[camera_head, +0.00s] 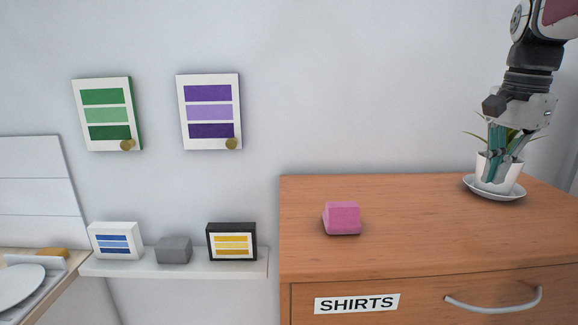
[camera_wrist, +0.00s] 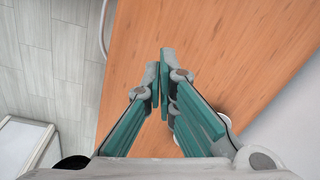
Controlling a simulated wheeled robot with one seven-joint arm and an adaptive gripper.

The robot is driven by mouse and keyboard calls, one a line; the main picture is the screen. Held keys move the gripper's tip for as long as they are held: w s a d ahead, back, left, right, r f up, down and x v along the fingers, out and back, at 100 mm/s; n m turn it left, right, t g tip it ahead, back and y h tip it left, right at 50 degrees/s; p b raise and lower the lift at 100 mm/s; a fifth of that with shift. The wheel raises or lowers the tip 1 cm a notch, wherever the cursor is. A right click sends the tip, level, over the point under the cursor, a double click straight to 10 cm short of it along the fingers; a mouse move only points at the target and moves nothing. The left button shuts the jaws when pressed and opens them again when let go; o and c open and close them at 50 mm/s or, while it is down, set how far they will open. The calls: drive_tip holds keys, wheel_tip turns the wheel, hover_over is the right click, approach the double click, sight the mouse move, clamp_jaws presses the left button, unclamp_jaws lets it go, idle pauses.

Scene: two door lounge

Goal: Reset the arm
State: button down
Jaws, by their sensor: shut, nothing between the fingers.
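My gripper (camera_head: 493,165) is at the right in the head view, raised above the wooden dresser and pointing down. It is shut and empty. In the wrist view its teal fingers (camera_wrist: 160,75) come together over the bare wooden top. In the head view the fingers overlap the white plant pot (camera_head: 511,165), which stands on a saucer (camera_head: 478,188); I cannot tell the gap between them. In the wrist view a white rim shows partly behind the right finger.
A pink block (camera_head: 342,217) sits on the dresser top (camera_head: 410,220), left of my gripper. A SHIRTS label and a curved handle (camera_head: 490,307) are on the drawer front. A shelf (camera_head: 180,268) with two small frames and a grey block is at the left. The dresser's middle is clear.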

drive_tip(key=s+a+f+n+t, duration=0.1)
drive_tip(key=s+a+n+t, duration=0.1)
drive_tip(key=s+a+n, duration=0.65)
drive_tip(key=s+a+f+n+t, duration=0.2)
drive_tip(key=s+a+f+n, duration=0.3)
drive_tip(key=s+a+f, duration=0.4)
drive_tip(key=shift+s+a+n, duration=0.35)
drive_tip(key=shift+s+a, duration=0.45)
drive_tip(key=shift+s, duration=0.3)
